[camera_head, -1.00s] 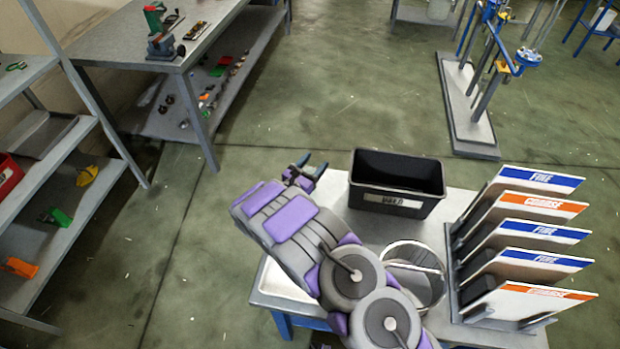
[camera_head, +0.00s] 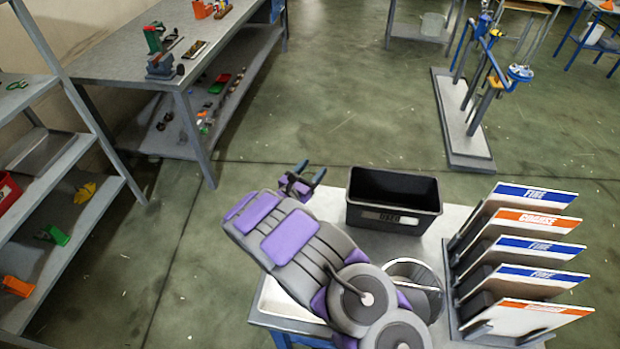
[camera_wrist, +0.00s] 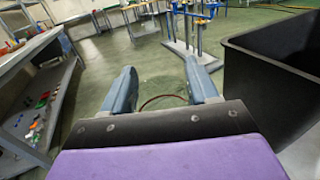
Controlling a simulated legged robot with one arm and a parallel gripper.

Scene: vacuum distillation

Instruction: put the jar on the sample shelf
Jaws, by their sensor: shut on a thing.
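My gripper (camera_head: 309,172) is held out beyond the left end of the low table, left of a black bin. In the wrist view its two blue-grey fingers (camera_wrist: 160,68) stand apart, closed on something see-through. A thin reddish-brown curved line (camera_wrist: 163,99) shows between them. I take it for the rim of the clear jar; the rest of the jar cannot be made out, and it is not clear in the head view. A grey shelf unit (camera_head: 62,165) with several levels stands at the left. I cannot tell whether it is the sample shelf.
The black bin (camera_head: 385,217) and a rack of upright FINE and COARSE boards (camera_head: 535,250) are on the table (camera_head: 455,216). A round metal vessel (camera_head: 427,278) is beside my arm. A grey workbench (camera_head: 120,55) stands at the back left. Open floor (camera_head: 270,120) lies between.

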